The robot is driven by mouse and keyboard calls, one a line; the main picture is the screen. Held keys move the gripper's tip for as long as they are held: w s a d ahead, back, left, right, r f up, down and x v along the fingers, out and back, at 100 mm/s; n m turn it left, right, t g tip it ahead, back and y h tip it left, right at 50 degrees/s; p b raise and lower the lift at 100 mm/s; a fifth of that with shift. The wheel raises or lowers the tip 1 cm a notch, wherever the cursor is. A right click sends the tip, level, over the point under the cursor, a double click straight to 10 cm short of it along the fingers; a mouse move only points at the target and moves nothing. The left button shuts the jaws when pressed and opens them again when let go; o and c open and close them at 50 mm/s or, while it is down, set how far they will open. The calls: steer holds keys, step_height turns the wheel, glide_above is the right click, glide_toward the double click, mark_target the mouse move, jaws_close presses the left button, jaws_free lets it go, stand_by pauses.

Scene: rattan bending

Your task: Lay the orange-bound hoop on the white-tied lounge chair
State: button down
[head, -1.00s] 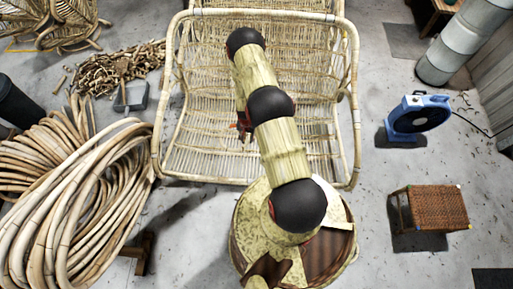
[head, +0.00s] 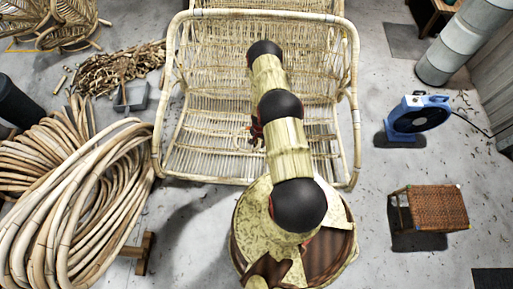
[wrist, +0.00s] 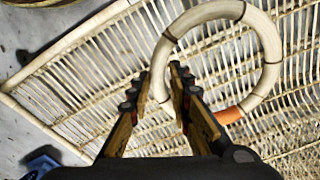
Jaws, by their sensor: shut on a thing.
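The hoop (wrist: 271,62) is a pale rattan ring with dark bands and an orange binding (wrist: 229,115), seen in the wrist view. My gripper (wrist: 160,75) is shut on the left side of its ring. The hoop is in front of the woven slats of a rattan lounge chair (wrist: 75,88); I cannot tell whether it touches them. In the head view the wide lounge chair (head: 205,130) stands behind my arm. No white tie can be made out on it. The hoop is hidden behind my arm there, with only a dark red part showing beside the arm.
Large rattan coils (head: 75,200) lie at the left, with a pile of short pieces (head: 115,70) behind them. A blue fan (head: 417,115) and a woven stool (head: 435,208) stand on the right. Grey floor is clear between chair and stool.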

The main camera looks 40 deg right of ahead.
steer(key=s+d+f+m, duration=0.5)
steer(key=s+f, duration=0.5)
steer(key=s, duration=0.2)
steer(key=b, duration=0.8)
glide_above(258, 163)
steer(key=s, duration=0.2)
steer(key=shift+m, duration=0.3)
steer(key=f, duration=0.9)
steer(key=shift+w+d+f, duration=0.2)
steer(key=shift+d+f, duration=0.05)
steer(key=shift+d, duration=0.05)
steer(key=shift+w+a+f+b, duration=0.25)
steer(key=shift+w+f+b, duration=0.25)
steer(key=shift+b, duration=0.5)
steer(key=shift+w+f+b, duration=0.2)
steer(key=shift+b, duration=0.2)
steer(key=shift+a+f+b, duration=0.1)
steer(key=shift+f+b, duration=1.1)
steer(key=shift+f, duration=0.3)
steer(key=shift+f, duration=0.1)
steer(key=c, duration=1.6)
jaws_free()
steer(key=shift+c, duration=0.2)
